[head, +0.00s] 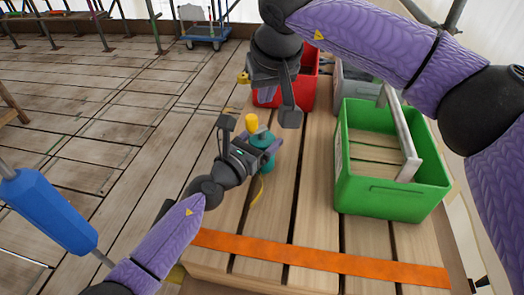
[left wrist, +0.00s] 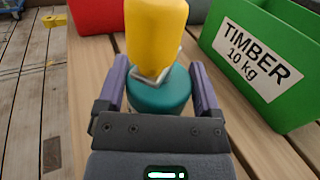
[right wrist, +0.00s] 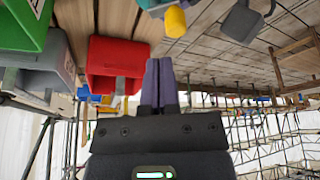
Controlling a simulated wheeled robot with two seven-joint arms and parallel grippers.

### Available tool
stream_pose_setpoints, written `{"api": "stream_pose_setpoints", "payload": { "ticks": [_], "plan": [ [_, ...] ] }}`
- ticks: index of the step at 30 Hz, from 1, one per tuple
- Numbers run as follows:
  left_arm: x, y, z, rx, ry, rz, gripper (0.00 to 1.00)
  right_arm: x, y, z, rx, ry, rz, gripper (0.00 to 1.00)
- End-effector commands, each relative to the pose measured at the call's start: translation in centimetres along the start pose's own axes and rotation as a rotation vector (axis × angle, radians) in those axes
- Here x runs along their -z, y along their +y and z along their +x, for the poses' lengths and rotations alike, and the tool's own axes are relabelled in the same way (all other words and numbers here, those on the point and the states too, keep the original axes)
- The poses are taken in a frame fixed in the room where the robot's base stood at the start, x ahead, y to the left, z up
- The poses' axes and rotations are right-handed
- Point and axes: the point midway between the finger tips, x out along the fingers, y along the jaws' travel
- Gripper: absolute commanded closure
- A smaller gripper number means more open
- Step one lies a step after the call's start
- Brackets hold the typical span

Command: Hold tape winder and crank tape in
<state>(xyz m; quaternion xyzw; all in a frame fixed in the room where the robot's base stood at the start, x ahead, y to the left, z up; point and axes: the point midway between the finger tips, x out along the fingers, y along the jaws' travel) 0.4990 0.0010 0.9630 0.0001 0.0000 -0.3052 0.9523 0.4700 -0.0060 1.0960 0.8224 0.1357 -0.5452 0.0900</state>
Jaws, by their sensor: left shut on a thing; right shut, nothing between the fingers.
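The tape winder is a teal round body (head: 264,142) with a yellow crank knob (head: 251,123) on top, over the wooden bench. My left gripper (head: 260,150) is shut on the teal body. In the left wrist view its fingers lie on both sides of the body (left wrist: 165,92), with the yellow knob (left wrist: 157,35) standing above on a metal crank. A yellow strip, probably the tape (head: 257,190), hangs below the winder. My right gripper (head: 290,115) is shut and empty, above and right of the knob, apart from it. In the right wrist view the knob (right wrist: 175,20) is near its fingertips (right wrist: 160,65).
A green bin (head: 390,200) labelled timber stands on the right of the bench (head: 270,225), with a red bin (head: 306,82) and a grey bin (head: 350,82) behind. An orange strip (head: 320,260) crosses the bench front. A blue-handled tool (head: 45,205) shows at left.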

Motion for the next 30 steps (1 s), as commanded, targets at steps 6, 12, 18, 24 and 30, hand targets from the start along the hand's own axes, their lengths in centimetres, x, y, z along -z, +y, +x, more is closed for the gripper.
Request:
{"api": "stream_pose_setpoints", "payload": {
  "ticks": [6,12,18,24,30],
  "plan": [
    [0.1,0.0,0.0,0.000,0.001,0.000,0.84,-2.2,0.4,1.9,0.264,-0.132,0.466,0.56],
    [0.1,0.0,0.0,0.000,0.001,0.000,0.84,-3.9,2.8,2.2,0.702,-0.555,1.556,0.29],
    [0.1,0.0,0.0,0.000,0.001,0.000,0.84,-3.5,5.6,1.7,0.867,-0.851,2.103,0.29],
    [0.0,0.0,0.0,0.000,0.001,0.000,0.84,-2.1,2.6,3.8,0.876,-0.881,2.138,0.29],
    [0.0,0.0,0.0,0.000,0.001,0.000,0.84,-0.5,-1.3,6.6,0.873,-0.877,2.136,0.29]
  ]
}}
